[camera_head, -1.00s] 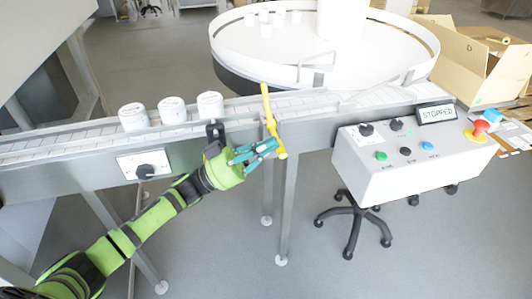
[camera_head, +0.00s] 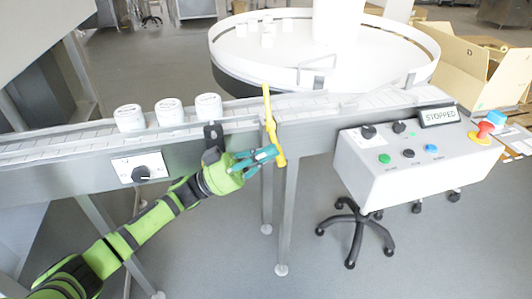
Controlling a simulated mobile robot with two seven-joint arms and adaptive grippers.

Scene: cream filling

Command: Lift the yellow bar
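The yellow bar (camera_head: 270,112) stands nearly upright across the front edge of the conveyor, to the right of the white jars. Its lower end hangs in front of the conveyor side. My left gripper (camera_head: 276,154), with teal fingers on a green arm, is at the bar's lower part. The fingers point right and their tips reach the bar. Whether they are closed on it or only beside it I cannot tell. My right gripper does not show.
White jars (camera_head: 168,112) stand on the conveyor (camera_head: 70,143). A round table (camera_head: 300,78) is behind it. A control box (camera_head: 410,158) with buttons and a display reading STOPPED is at right. An open carton (camera_head: 470,70) stands behind it.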

